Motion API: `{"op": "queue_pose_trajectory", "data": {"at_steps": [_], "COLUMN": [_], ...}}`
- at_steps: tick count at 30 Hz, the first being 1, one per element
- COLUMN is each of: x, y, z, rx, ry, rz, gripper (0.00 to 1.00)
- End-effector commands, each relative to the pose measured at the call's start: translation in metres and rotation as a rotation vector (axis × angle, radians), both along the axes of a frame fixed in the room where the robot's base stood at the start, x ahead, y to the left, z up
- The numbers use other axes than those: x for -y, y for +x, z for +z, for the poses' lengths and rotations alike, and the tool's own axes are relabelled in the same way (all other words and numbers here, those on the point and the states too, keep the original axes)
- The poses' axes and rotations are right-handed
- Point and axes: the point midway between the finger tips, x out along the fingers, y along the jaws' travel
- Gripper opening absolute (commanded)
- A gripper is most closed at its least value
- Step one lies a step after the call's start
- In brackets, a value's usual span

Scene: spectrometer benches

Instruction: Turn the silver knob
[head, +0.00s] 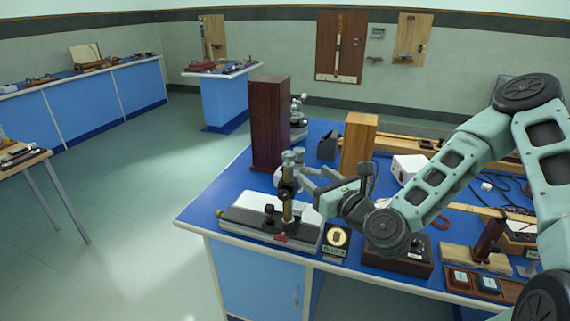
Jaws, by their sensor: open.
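A white-and-grey bench instrument (258,222) sits at the near left corner of the blue bench. A dark and brass upright post (287,203) rises from it. Small silver round parts (290,158) show at the post's top; which one is the silver knob I cannot tell at this size. My gripper (312,181) is open, reaching in from the right with its fingers close beside the upper post. I cannot tell whether they touch it. My gripper and wrist hide part of the area behind and to the right of the post.
A tall dark wooden block (269,125) and a lighter wooden block (358,145) stand behind the instrument. A small round-dial box (337,242) and a dark wooden box (411,262) sit at the front edge. The bench right is crowded; the floor at left is clear.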

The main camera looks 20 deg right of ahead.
Motion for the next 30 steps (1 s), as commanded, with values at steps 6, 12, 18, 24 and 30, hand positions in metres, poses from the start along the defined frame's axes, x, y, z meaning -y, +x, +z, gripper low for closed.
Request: {"op": "queue_pose_trajectory", "data": {"at_steps": [6, 12, 18, 24, 30], "x": [-0.01, -0.02, -0.029, -0.035, -0.037], "y": [0.03, 0.071, 0.109, 0.134, 0.143], "z": [0.004, 0.005, 0.004, 0.002, 0.0], "rx": [0.001, 0.001, 0.0, 0.0, -0.001], "ry": [-0.002, -0.001, -0.001, 0.0, 0.0], "rz": [0.001, 0.001, 0.001, 0.001, 0.001], "gripper": [0.54, 0.54, 0.54, 0.54, 0.54]}}
